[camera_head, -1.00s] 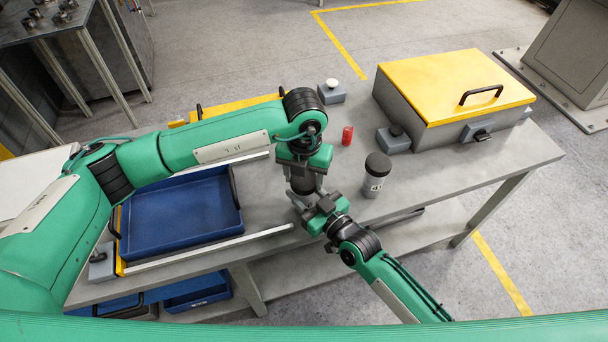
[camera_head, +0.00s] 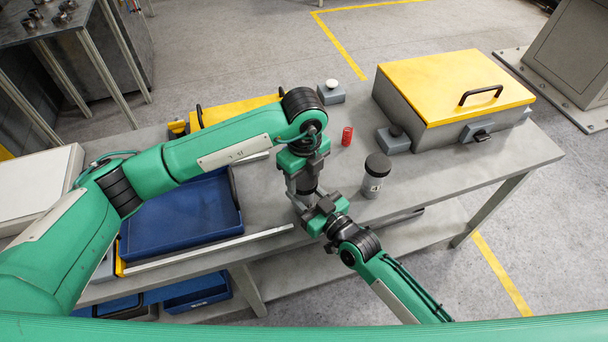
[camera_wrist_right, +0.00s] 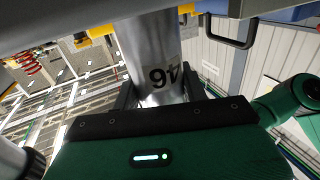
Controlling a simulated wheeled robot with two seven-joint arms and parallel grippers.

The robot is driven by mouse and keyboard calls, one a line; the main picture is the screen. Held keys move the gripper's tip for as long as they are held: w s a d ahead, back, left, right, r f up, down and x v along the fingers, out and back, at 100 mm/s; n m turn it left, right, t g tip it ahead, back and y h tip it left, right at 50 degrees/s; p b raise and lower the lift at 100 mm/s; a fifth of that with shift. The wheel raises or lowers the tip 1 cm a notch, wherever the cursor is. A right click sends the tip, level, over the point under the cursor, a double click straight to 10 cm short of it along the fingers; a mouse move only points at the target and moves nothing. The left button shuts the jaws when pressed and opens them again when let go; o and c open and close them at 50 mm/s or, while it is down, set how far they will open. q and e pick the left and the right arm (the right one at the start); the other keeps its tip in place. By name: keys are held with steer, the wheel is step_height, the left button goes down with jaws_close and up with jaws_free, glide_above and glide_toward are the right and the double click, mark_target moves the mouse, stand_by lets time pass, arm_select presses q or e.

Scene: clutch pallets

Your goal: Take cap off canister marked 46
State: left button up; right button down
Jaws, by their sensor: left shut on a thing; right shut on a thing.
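The silver canister marked 46 (camera_wrist_right: 150,48) fills the middle of the right wrist view, its number upside down there. My right gripper (camera_head: 318,208) is shut around its body; in the right wrist view its dark fingers flank the canister. My left gripper (camera_head: 305,180) reaches down from above in the head view and is shut on the dark cap at the canister's top. The grippers hide most of canister and cap, so I cannot tell whether the cap is loose. A second grey canister (camera_head: 372,186) with a black cap stands to the right; its label is unreadable.
Button boxes, one with a white button (camera_head: 331,92) and one with a dark button (camera_head: 394,138), stand farther back. A yellow-lidded box (camera_head: 455,85) is at the right, a blue tray (camera_head: 180,215) at the left.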

mark_target(304, 179)
stand_by(0.4)
arm_select(q)
steer(key=shift+r, duration=1.1)
steer(key=shift+r, duration=2)
arm_select(e)
steer(key=c, duration=0.7)
jaws_free()
